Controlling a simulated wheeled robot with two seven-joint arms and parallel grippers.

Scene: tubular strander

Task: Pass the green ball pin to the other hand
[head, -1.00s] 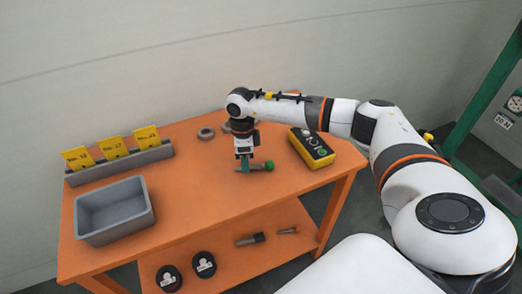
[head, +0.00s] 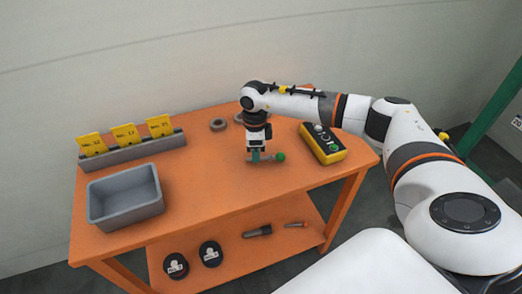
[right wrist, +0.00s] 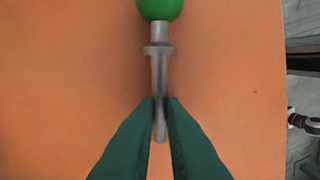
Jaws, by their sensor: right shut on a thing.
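The green ball pin (head: 280,157) is a metal pin with a green ball at one end. My right gripper (head: 256,157) is shut on its shank, with the ball sticking out to the right in the head view. In the right wrist view the green ball (right wrist: 160,8) is at the top, and the dark green fingers (right wrist: 160,112) close on the shank near its other end. The pin lies level, over or on the orange table top; I cannot tell whether it touches. My left gripper is not in view.
On the orange table (head: 215,205) are a grey bin (head: 125,215), a rack with yellow number cards (head: 135,152), grey rings (head: 219,125) and a yellow device (head: 330,155). The table's front middle is clear.

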